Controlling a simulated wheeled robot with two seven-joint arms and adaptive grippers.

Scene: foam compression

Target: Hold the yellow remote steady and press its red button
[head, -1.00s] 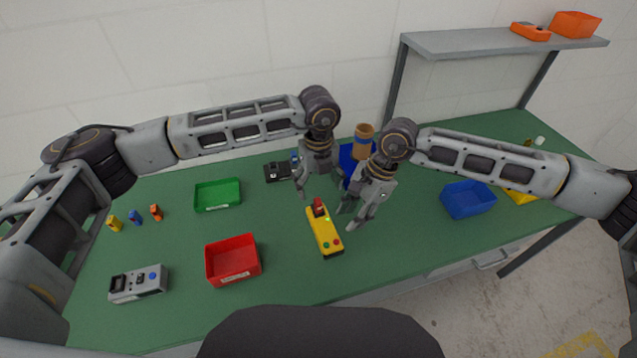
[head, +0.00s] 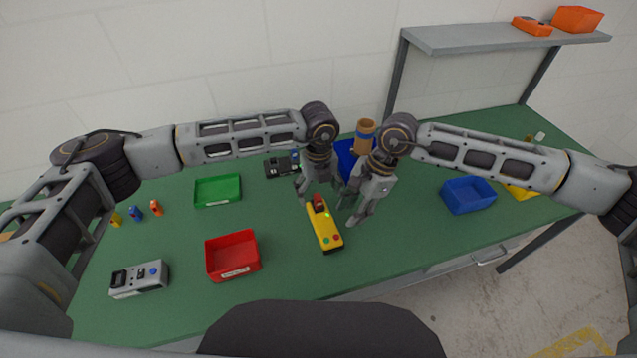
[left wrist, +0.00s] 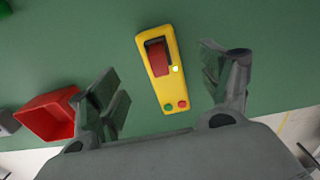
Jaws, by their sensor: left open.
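The yellow remote (head: 328,231) lies flat on the green table, with a large red switch at its far end and a small green and a small red button (head: 337,238) at its near end. The left wrist view shows the remote (left wrist: 164,85) and its small red button (left wrist: 182,104) clearly. My left gripper (head: 317,194) is open above the remote's far end. In the left wrist view its fingers (left wrist: 160,75) are spread on either side of the remote, empty. My right gripper (head: 348,212) is just right of the remote, tilted down, fingers apart and empty.
A red bin (head: 233,272) stands left of the remote, and a green tray (head: 218,203) farther back. A grey device (head: 138,281) lies at the front left. A black device (head: 279,168) is behind my left gripper. A blue bin (head: 467,209) is at the right.

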